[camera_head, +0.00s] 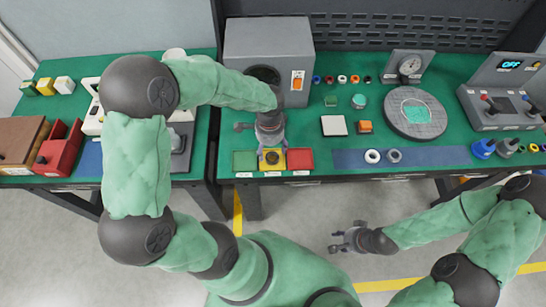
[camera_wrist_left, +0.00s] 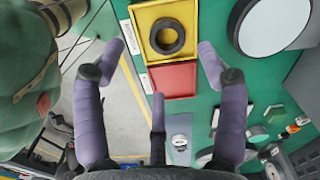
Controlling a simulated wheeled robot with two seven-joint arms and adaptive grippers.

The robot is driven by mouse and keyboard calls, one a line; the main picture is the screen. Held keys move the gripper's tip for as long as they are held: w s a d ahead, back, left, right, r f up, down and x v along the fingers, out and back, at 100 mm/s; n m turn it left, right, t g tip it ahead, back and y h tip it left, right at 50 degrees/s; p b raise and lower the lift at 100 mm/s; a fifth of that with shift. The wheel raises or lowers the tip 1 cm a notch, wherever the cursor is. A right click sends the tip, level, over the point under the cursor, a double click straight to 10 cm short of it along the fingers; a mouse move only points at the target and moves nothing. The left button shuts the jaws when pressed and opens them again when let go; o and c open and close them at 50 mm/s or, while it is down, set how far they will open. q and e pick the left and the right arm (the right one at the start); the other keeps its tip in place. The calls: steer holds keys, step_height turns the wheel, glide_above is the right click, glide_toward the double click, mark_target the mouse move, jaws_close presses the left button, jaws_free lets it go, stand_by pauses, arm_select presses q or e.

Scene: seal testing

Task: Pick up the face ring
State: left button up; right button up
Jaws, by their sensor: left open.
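A dark ring (camera_wrist_left: 167,37), which looks like the face ring, lies flat in the yellow tray (camera_wrist_left: 141,22). In the head view the ring (camera_head: 272,157) sits in the middle tray (camera_head: 264,168), partly behind my left gripper. My left gripper (camera_head: 271,150) is open and empty above this tray. In the left wrist view its fingers (camera_wrist_left: 162,60) are spread, with the ring ahead between the two outer tips and not touched. My right gripper (camera_head: 341,240) is empty over the floor in front of the bench, its fingers apart.
A green tray (camera_head: 244,160) and a red tray (camera_head: 300,158) flank the yellow one. A grey machine (camera_head: 268,45) stands behind. A white ring (camera_head: 372,156) and a grey ring (camera_head: 394,155) lie on a blue mat (camera_head: 430,157). A round plate (camera_head: 415,112) is further right.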

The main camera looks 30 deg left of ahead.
mark_target(272, 160)
arm_select(q)
step_height(272, 160, down, 2)
steer(key=shift+w+f, duration=0.15)
steer(key=f+b, duration=0.1)
steer(key=f, duration=0.1)
steer(key=w+f+b, duration=0.1)
steer(key=f, duration=0.1)
steer(key=shift+f, duration=0.25)
steer(key=shift+s+f, duration=0.1)
steer(key=shift+f, duration=0.25)
steer(key=shift+c, duration=0.3)
steer(key=c, duration=1.1)
